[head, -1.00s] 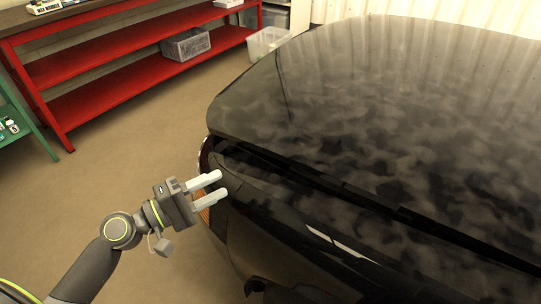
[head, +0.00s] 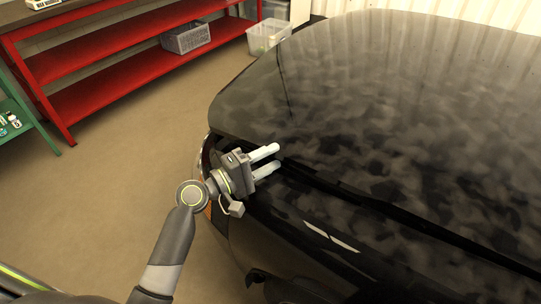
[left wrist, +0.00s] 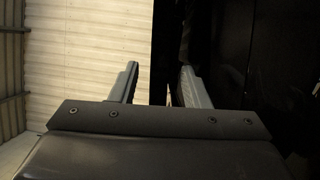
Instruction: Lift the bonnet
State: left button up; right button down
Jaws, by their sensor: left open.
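The bonnet (head: 380,110) is a large glossy black panel with a smoky pattern of reflections. It stands slightly raised, with a dark gap along its front edge above the car's front (head: 310,235). My left gripper (head: 272,157) is open and empty, at the bonnet's front edge near its left corner, with the fingers pointing right toward the gap. I cannot tell whether they touch the edge. In the left wrist view its two fingers (left wrist: 158,85) stand apart, with a dark vertical edge and a dark surface between and right of them. My right gripper is not in view.
A red shelf unit (head: 110,70) stands at the back left, with a grey crate (head: 186,38) on it. A clear bin (head: 268,37) stands beside it on the floor. A green shelf (head: 22,118) is at the left edge. The floor (head: 110,195) left of the car is clear.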

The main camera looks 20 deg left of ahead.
pick_arm(q)
jog(key=shift+w+d, duration=0.2)
grip_shut()
dwell(0.3)
